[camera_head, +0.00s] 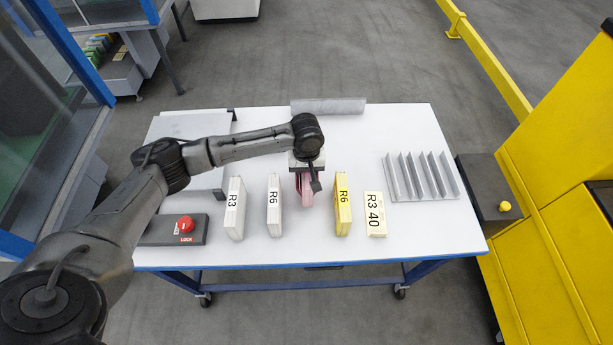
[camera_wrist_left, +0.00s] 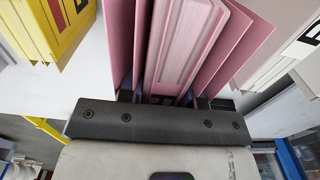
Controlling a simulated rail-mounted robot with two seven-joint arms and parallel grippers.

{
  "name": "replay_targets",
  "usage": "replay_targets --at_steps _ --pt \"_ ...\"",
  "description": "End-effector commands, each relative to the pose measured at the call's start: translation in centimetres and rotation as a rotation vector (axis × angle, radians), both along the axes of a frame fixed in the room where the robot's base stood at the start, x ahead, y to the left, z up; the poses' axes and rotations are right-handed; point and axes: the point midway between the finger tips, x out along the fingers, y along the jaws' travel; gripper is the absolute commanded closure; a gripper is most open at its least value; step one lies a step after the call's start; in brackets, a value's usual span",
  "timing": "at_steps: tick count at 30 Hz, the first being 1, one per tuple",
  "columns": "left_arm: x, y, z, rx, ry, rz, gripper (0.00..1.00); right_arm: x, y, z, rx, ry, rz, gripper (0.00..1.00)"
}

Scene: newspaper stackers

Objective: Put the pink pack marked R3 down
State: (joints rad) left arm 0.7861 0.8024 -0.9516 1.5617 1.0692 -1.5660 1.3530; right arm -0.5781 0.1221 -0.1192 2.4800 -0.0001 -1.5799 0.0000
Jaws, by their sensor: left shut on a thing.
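My left gripper (camera_head: 304,167) points down over the middle of the table and is shut on a pink pack (camera_head: 304,190). The pack hangs upright beneath it, between the pale pack marked R6 and the yellow pack. Its mark is not visible, and I cannot tell whether its lower edge touches the table. In the left wrist view the pink pack (camera_wrist_left: 187,45) sits between the fingers, with pink panels on both sides. My right gripper is not in view.
On the white table (camera_head: 400,130) stand a white pack marked R3 (camera_head: 235,210), a pale pack marked R6 (camera_head: 274,208) and a yellow pack marked R6 (camera_head: 343,210). A card marked R3 40 (camera_head: 375,215), a grey rack (camera_head: 420,177) and a red-button box (camera_head: 172,230) lie nearby.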

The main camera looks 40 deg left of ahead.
Motion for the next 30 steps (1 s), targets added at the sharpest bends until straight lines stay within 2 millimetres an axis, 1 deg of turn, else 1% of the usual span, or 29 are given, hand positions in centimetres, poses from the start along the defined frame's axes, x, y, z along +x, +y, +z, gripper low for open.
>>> replay_targets --at_steps 1,4,16,17,24,25,30 --pt "0.0 0.0 -1.0 -0.001 0.001 0.0 1.0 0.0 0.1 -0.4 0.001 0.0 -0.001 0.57" --pt "0.0 0.0 -1.9 0.0 0.0 0.0 1.0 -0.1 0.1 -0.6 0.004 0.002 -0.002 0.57" --pt "0.0 0.0 -2.1 -0.001 -0.001 0.0 1.0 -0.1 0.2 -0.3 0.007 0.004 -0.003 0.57" --pt "0.0 0.0 -2.2 -0.001 0.001 0.0 0.67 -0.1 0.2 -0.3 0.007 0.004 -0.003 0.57" --pt "0.0 0.0 -2.2 0.0 0.0 0.0 0.44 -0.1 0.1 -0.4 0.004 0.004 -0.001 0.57" --pt "0.0 0.0 -2.2 0.0 0.0 0.0 0.43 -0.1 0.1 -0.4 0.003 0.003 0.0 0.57" --pt "0.0 0.0 -2.2 0.0 0.0 0.0 0.43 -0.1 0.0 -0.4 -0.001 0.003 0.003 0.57"
